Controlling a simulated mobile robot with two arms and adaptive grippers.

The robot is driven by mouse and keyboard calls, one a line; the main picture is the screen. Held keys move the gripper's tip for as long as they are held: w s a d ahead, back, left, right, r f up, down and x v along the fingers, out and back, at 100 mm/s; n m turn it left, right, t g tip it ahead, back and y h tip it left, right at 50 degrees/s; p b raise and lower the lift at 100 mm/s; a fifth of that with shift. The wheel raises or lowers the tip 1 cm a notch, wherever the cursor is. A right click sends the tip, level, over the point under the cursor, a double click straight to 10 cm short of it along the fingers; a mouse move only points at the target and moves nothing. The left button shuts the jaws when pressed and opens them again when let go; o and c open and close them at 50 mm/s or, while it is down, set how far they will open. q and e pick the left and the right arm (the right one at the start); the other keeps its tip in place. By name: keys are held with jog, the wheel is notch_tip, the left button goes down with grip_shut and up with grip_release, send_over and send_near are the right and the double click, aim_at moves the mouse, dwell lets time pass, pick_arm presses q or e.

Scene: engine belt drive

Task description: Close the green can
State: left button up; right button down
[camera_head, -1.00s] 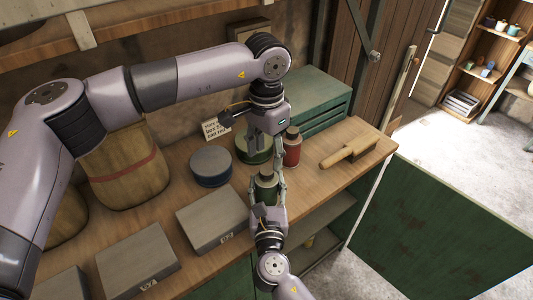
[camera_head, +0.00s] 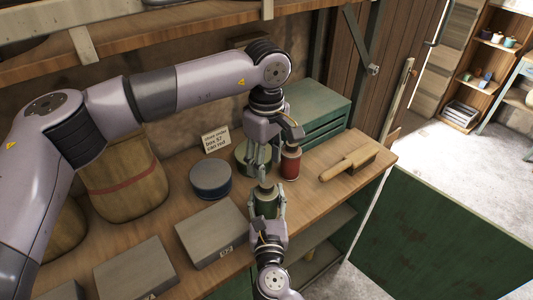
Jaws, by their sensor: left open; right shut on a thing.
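The small green can (camera_head: 265,204) stands near the front edge of the wooden bench. My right gripper (camera_head: 267,209), reaching up from the bottom of the head view, is shut on its sides. My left gripper (camera_head: 263,167) points down just above the can, its jaws open. The can's top lies close under the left fingertips. I cannot tell whether the cap is seated there.
A red can (camera_head: 291,164) stands close to the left gripper's right. A wider green tin (camera_head: 243,156) is behind, partly hidden. A blue-grey round tin (camera_head: 210,180), grey boxes (camera_head: 213,233) and a wooden-handled brush (camera_head: 348,163) lie around. A green drawer chest (camera_head: 318,113) stands behind.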

aim_at(266, 183)
pick_arm(q)
jog(key=n, duration=0.6)
jog(key=shift+r+n, duration=0.25)
jog(key=shift+n, duration=0.05)
jog(key=n, duration=0.6)
jog(key=shift+r, duration=0.2)
jog(key=n, duration=0.6)
jog(key=shift+r, duration=0.2)
jog(key=n, duration=0.5)
jog(key=shift+r+n, duration=0.2)
jog(key=shift+n, duration=0.1)
jog(key=shift+f, duration=4.05)
jog(key=shift+c, duration=0.3)
